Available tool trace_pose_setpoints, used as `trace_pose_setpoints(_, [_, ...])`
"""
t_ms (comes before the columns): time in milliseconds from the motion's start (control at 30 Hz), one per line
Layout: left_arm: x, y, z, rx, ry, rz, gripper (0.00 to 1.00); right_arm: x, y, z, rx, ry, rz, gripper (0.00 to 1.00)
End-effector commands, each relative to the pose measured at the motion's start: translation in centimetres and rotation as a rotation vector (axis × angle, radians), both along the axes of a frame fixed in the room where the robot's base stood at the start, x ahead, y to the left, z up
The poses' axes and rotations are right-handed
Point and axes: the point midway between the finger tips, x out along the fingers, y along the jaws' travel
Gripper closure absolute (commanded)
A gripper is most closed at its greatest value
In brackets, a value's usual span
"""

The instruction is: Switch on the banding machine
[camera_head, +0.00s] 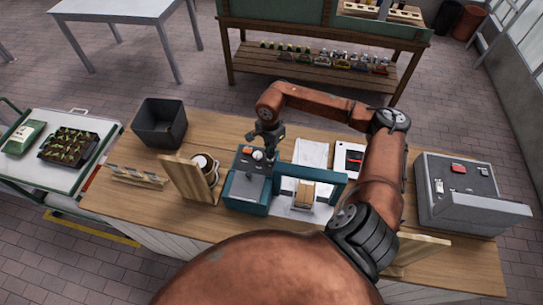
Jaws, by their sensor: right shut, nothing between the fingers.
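A teal machine (248,193) with a flat grey top stands mid-counter, and a teal arch extends from its right side; I take it to be the banding machine. Its raised rear panel carries an orange button (247,150) and a pale round knob (258,155). A small tan box (304,194) sits under the arch. My right gripper (265,142) is shut and empty, pointing down at the rear panel, close to the knob. I cannot tell whether it touches. My left gripper is out of view.
A grey machine (460,190) with red and black switches stands at the right. A wooden stand (187,180), a black bin (160,123) and a wooden rack (138,176) are on the left of the wooden counter (130,205). My right arm spans the counter's right half.

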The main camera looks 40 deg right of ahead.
Motion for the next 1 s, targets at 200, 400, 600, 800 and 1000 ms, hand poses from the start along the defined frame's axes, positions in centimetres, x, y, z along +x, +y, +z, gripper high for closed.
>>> trace_pose_setpoints(200, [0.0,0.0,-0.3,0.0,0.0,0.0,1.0,0.0,0.0,-0.4,0.0,0.0,0.0,1.0])
trace_pose_setpoints(400, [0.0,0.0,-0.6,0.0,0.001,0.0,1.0,0.0,0.0,-0.6,0.0,0.0,0.0,1.0])
trace_pose_setpoints(600, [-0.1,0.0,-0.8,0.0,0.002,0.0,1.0,0.0,0.0,-0.9,0.0,0.0,0.0,1.0])
trace_pose_setpoints(800, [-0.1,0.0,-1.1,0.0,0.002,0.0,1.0,0.0,0.0,-1.2,0.0,0.0,0.0,1.0])
trace_pose_setpoints(1000, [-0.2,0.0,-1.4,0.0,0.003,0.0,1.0,0.0,0.0,-1.5,0.0,0.0,0.0,1.0])
